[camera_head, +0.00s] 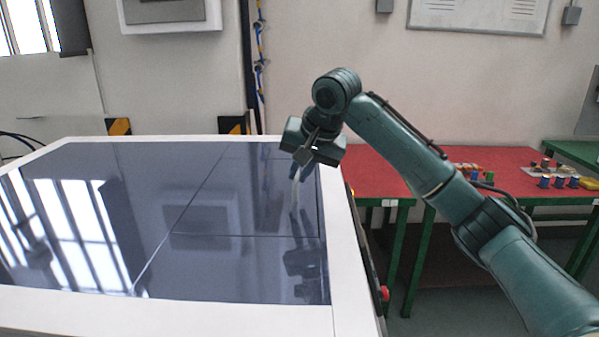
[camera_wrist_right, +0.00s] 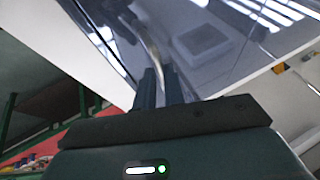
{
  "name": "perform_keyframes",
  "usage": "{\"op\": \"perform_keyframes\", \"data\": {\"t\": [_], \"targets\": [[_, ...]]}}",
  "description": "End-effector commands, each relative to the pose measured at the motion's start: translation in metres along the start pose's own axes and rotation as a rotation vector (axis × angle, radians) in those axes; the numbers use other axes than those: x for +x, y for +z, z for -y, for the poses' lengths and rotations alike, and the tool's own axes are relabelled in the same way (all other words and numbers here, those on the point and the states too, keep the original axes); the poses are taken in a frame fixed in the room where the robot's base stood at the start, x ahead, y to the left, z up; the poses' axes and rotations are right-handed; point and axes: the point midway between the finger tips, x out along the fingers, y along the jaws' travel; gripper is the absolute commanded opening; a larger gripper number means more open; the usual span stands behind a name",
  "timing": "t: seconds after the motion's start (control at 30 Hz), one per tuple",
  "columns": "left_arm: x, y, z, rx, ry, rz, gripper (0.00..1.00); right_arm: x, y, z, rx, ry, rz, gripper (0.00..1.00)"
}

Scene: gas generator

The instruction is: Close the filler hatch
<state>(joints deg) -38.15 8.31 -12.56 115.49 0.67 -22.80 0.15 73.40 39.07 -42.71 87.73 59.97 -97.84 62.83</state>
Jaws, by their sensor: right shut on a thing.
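The dark glossy top (camera_head: 110,200) has thin seams marking panels at its right side, where the filler hatch (camera_head: 265,190) seems to be. It looks about flush, but I cannot tell whether it is fully shut. The exact grip is partly hidden by the fingers. My left gripper is not in view.
A white rim (camera_head: 345,260) surrounds the dark top, with a red button (camera_head: 384,293) on its right side. A red-topped table (camera_head: 390,175) with small coloured parts (camera_head: 560,180) stands beyond at right. The dark top's left part is clear, with window reflections.

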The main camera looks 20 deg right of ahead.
Motion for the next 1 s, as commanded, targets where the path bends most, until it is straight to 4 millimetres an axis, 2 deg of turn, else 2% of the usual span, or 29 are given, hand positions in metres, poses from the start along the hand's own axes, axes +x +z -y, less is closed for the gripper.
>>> {"op": "perform_keyframes", "data": {"t": [0.13, 0.17, 0.4, 0.67, 0.77, 0.87, 1.0], "targets": [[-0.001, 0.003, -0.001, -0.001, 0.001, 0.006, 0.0, 0.006, 0.006, 0.001, -0.009, 0.006, 0.018, 0.0], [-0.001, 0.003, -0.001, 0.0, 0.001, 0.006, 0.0, 0.007, 0.007, 0.001, -0.009, 0.006, 0.019, 0.12], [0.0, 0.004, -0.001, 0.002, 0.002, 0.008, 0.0, 0.005, 0.005, 0.001, -0.006, 0.007, 0.014, 0.32], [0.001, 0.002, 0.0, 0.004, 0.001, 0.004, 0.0, 0.003, 0.003, 0.0, -0.005, 0.006, 0.011, 0.33], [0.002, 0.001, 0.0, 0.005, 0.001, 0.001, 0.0, -0.004, 0.003, 0.0, -0.005, 0.005, 0.009, 0.33], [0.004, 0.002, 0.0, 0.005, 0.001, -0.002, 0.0, -0.019, 0.002, 0.0, -0.004, 0.004, 0.007, 0.33], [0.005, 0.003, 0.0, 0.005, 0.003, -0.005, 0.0, -0.05, 0.003, 0.001, -0.006, 0.002, 0.007, 0.33]]}}
